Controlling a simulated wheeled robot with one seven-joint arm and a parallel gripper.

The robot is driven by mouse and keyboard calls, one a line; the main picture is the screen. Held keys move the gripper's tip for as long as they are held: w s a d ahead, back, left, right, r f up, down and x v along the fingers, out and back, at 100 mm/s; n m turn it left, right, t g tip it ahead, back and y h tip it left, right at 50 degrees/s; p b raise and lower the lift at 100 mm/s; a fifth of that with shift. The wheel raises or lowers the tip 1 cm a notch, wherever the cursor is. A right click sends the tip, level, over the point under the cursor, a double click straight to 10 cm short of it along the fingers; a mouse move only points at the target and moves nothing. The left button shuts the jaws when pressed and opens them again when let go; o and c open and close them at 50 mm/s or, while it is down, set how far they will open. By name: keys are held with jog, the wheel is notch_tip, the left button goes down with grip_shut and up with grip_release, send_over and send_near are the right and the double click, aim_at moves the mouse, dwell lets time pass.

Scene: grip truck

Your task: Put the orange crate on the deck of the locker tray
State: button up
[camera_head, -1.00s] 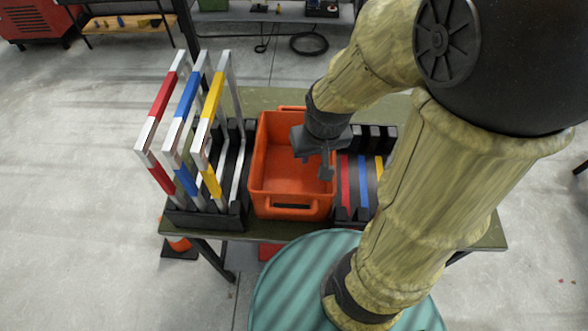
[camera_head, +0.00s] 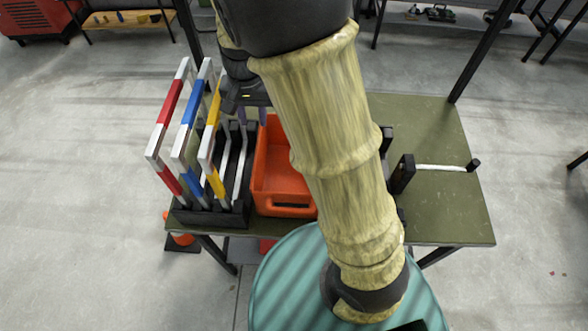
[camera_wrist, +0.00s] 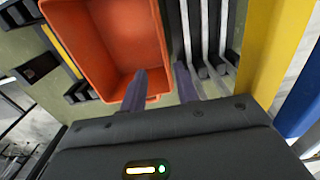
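The orange crate (camera_head: 275,165) stands upright and empty on the table, partly hidden behind my arm in the head view. It also shows in the wrist view (camera_wrist: 110,35). My gripper (camera_head: 250,105) is at the crate's far left corner, close to the coloured frames. In the wrist view my gripper (camera_wrist: 160,75) is open. One finger overlaps the crate's end and the other lies over the gap beside the crate; I cannot tell whether they touch it. I cannot tell which thing is the locker tray.
A black rack (camera_head: 205,217) at the crate's left holds upright red, blue and yellow frames (camera_head: 212,120). A second black rack (camera_head: 403,174) on the right is mostly behind my arm. The green table's (camera_head: 440,125) far right is bare. An orange cone stands below left.

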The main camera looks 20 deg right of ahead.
aim_at(259, 156)
jog(key=shift+f, duration=0.1)
notch_tip(259, 156, down, 12)
jog(key=shift+f+p, duration=0.1)
jog(key=shift+p, duration=0.7)
jog(key=shift+f, duration=0.1)
jog(key=shift+w+a+f+p, duration=0.1)
jog(key=shift+f+p, duration=0.75)
jog(key=shift+f, duration=1.6)
grip_shut()
jog(key=shift+w, duration=0.1)
